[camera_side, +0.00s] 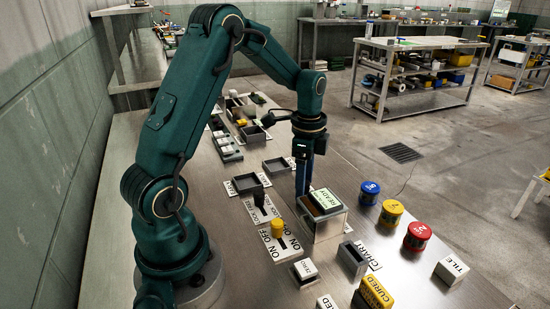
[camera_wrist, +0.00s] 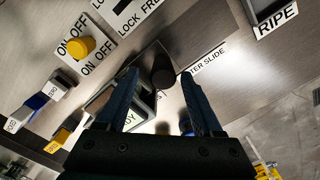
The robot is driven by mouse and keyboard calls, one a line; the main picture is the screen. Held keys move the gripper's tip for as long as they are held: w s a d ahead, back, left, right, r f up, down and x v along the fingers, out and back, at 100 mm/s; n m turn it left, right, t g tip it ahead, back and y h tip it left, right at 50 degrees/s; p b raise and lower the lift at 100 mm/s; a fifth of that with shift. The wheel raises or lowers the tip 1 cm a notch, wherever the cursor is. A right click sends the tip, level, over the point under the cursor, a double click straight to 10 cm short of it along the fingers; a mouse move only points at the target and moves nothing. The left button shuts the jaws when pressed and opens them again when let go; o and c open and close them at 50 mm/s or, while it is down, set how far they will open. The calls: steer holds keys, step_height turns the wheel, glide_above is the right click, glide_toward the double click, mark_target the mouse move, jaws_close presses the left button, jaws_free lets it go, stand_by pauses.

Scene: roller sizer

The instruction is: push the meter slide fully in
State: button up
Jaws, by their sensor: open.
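The label ending "ER SLIDE" (camera_wrist: 208,60) shows in the wrist view, its first letters hidden by my finger. A dark round knob (camera_wrist: 163,68) stands beside this label, seemingly the meter slide's handle. My gripper (camera_wrist: 160,76) is open, with the knob appearing between its two fingertips; contact cannot be told. In the side view my gripper (camera_side: 303,192) points down just behind and left of the metal box (camera_side: 328,227) with the READY screen (camera_side: 326,200). The knob is hidden there, so how far the slide is in cannot be told.
A yellow knob (camera_side: 277,229) stands on the ON/OFF plate, near the LOCK/FREE plate (camera_side: 261,209). Blue (camera_side: 369,193), yellow (camera_side: 391,213) and red (camera_side: 417,236) canisters stand right of the box. A dark open bin (camera_side: 352,259) and a TILE block (camera_side: 451,270) are nearer the front.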

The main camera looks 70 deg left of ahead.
steer(key=shift+r, duration=1.95)
steer(key=shift+d, duration=0.1)
steer(key=s+d+r+t, duration=0.3)
steer(key=d+r, duration=0.5)
steer(key=r, duration=0.1)
steer(key=s+d+f+n+t, duration=0.1)
steer(key=s+d+n, duration=0.3)
steer(key=s+n, duration=0.5)
steer(key=shift+s+d+f+t, duration=0.3)
steer(key=shift+s+d+t, duration=0.1)
steer(key=shift+t, duration=0.4)
